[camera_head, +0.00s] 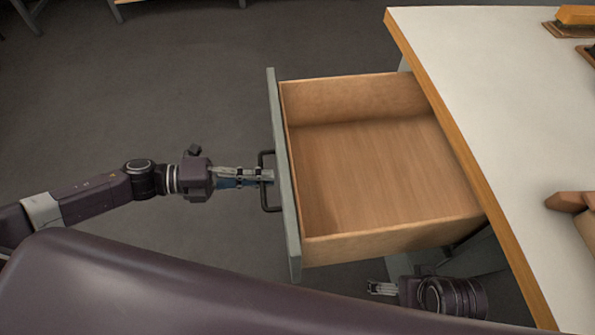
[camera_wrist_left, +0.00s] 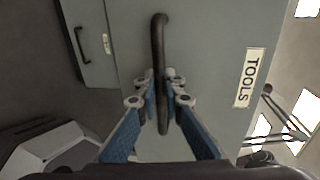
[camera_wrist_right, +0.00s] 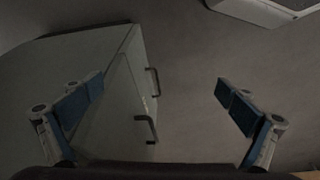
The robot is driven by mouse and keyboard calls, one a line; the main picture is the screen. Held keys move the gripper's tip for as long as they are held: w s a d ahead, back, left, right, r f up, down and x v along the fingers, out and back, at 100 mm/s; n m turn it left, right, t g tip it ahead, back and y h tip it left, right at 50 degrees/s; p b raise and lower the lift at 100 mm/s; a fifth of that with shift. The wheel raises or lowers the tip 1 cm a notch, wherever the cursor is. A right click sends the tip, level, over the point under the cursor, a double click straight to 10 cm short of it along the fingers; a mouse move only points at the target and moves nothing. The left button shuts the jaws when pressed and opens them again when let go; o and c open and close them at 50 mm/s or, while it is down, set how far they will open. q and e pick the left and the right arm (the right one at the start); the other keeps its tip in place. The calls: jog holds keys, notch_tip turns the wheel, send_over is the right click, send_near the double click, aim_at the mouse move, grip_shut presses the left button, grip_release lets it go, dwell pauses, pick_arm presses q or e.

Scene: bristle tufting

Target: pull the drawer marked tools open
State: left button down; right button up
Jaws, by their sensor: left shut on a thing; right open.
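The drawer marked tools (camera_head: 380,165) stands well out from under the table in the head view, and its wooden inside is empty. Its grey front with the TOOLS label (camera_wrist_left: 251,77) fills much of the left wrist view. My left gripper (camera_head: 268,175) is shut on the dark bar handle (camera_wrist_left: 158,45) of that drawer, with blue-padded fingers on both sides of the bar. My right gripper (camera_wrist_right: 160,100) is open and empty. In the head view it shows low, below the drawer's near side (camera_head: 375,289).
The white table top (camera_head: 500,110) with a wooden edge lies to the right, with wooden brush parts (camera_head: 575,203) on it. Another grey drawer front with a handle (camera_wrist_left: 82,48) shows at the left wrist view's upper left. Grey floor (camera_head: 150,90) is clear left of the drawer.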

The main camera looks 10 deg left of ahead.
pick_arm(q)
jog(key=shift+s+a+f, duration=0.1)
jog(key=shift+s+a, duration=0.15)
jog(key=shift+a, duration=0.45)
jog(key=shift+s+a+r, duration=0.1)
jog(key=shift+s+a, duration=0.2)
jog(key=shift+a, duration=0.45)
jog(key=shift+s+a+f, duration=0.1)
jog(key=shift+s+a, duration=0.15)
jog(key=shift+a, duration=0.45)
jog(key=c, duration=2)
grip_release()
jog(key=shift+c, duration=0.2)
jog(key=v, duration=1.2)
jog(key=shift+w, duration=0.1)
